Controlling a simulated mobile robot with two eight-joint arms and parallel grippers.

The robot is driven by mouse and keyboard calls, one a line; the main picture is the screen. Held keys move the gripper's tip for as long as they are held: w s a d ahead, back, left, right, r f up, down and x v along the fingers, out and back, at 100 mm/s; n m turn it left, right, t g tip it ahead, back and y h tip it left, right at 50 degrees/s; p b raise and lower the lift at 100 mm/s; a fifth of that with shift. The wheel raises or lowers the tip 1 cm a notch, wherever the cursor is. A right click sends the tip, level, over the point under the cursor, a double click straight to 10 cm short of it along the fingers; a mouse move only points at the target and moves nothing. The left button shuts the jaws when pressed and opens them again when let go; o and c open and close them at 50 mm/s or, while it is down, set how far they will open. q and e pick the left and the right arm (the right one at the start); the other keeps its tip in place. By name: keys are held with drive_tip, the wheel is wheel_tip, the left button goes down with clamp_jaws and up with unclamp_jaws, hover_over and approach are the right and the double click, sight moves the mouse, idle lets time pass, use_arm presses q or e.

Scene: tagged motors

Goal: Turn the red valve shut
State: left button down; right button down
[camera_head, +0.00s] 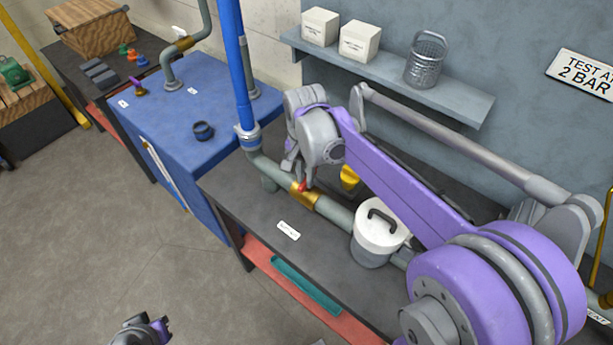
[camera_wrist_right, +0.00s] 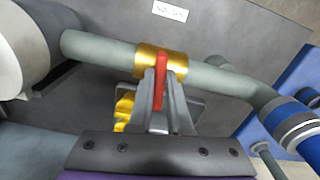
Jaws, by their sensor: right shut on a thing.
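The red valve handle (camera_wrist_right: 161,84) sits on a brass valve body (camera_wrist_right: 148,57) in a grey-green pipe (camera_wrist_right: 98,50). In the wrist view the handle appears crosswise to the pipe. My right gripper (camera_wrist_right: 162,92) is shut on the handle, with its fingers on either side. In the head view only a small red bit of the handle (camera_head: 302,187) shows below my right gripper (camera_head: 298,176), beside the brass body (camera_head: 304,199). My left gripper (camera_head: 142,331) is partly in view at the bottom edge, away from the valve; its jaws cannot be made out.
A white-lidded pot (camera_head: 376,240) stands close to the pipe on the dark bench (camera_head: 262,214). A yellow part (camera_head: 349,178) is just behind the gripper. A blue upright pipe (camera_head: 236,70) rises to its left. A wall shelf (camera_head: 450,98) with boxes and a metal basket is behind.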

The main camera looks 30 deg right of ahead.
sight(305, 180)
drive_tip(key=shift+m, duration=0.9)
drive_tip(key=shift+w, duration=0.1)
drive_tip(key=c, duration=0.8)
unclamp_jaws()
drive_tip(key=shift+a, duration=0.1)
drive_tip(key=shift+c, duration=0.2)
drive_tip(key=shift+r, duration=0.1)
wheel_tip(305, 180, up, 11)
drive_tip(key=shift+p, duration=0.35)
drive_tip(key=shift+f, duration=0.2)
